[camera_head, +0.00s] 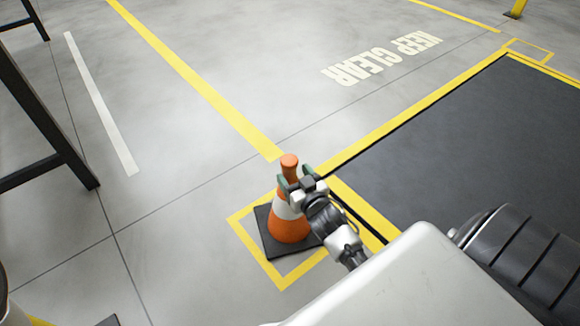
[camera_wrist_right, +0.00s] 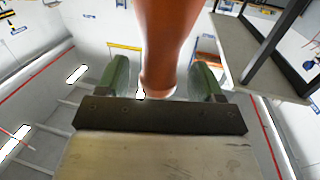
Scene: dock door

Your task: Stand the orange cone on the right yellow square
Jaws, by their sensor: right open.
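The orange cone (camera_head: 290,228), with a white band and a dark square base, stands upright in the head view. Its base lies inside a yellow square outline (camera_head: 258,258) at the near left corner of the dark mat. A second, smaller-looking yellow square (camera_head: 549,56) is far off at the upper right. My right gripper (camera_head: 294,182) is open, its green fingers on either side of the cone's upper part. In the right wrist view the cone (camera_wrist_right: 168,40) passes between the open fingers (camera_wrist_right: 160,78), with slight gaps seeming to show at both sides. My left gripper is out of view.
The dark mat (camera_head: 460,150) with yellow borders fills the right side. A dark-legged frame (camera_head: 45,120) stands at the left. A yellow post (camera_head: 517,8) is at the top right. The floor left of and beyond the cone is clear.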

